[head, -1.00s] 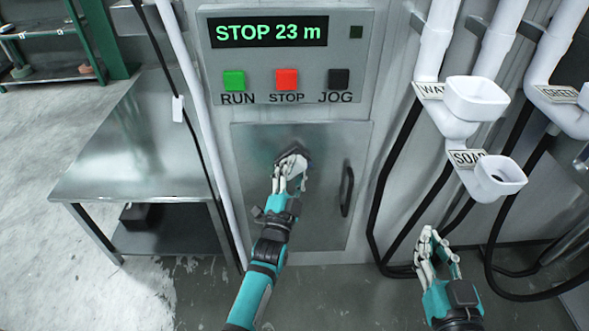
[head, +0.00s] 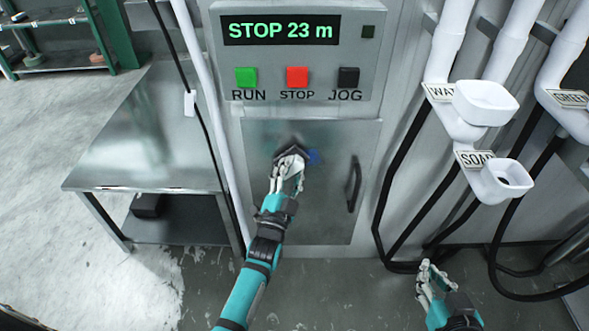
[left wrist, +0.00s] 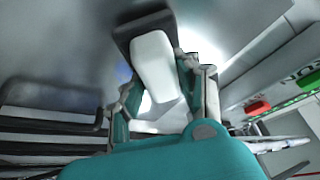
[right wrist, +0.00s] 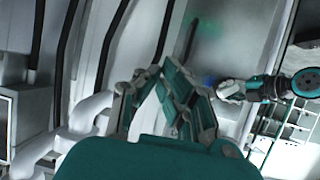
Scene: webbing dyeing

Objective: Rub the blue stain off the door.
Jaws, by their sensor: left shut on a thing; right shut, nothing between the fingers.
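The metal door (head: 325,215) is on the cabinet below the button panel. A blue stain (head: 313,157) shows on its upper middle part, just right of my left gripper (head: 290,158). My left gripper is shut on a dark pad (head: 287,142) held at the door; whether it presses on the surface I cannot tell. In the left wrist view the pad (left wrist: 130,30) is dark with a pale block (left wrist: 155,62) between the fingers, and a faint blue patch shows beside it. Part of the stain may be hidden behind the pad. My right gripper (head: 428,278) is shut and empty, low at the right.
The door's black handle (head: 354,184) is right of the stain. Above are the RUN (head: 246,77), STOP (head: 297,77) and JOG (head: 348,77) buttons. A metal table (head: 140,150) stands left. White funnels (head: 486,103) and black hoses are at the right.

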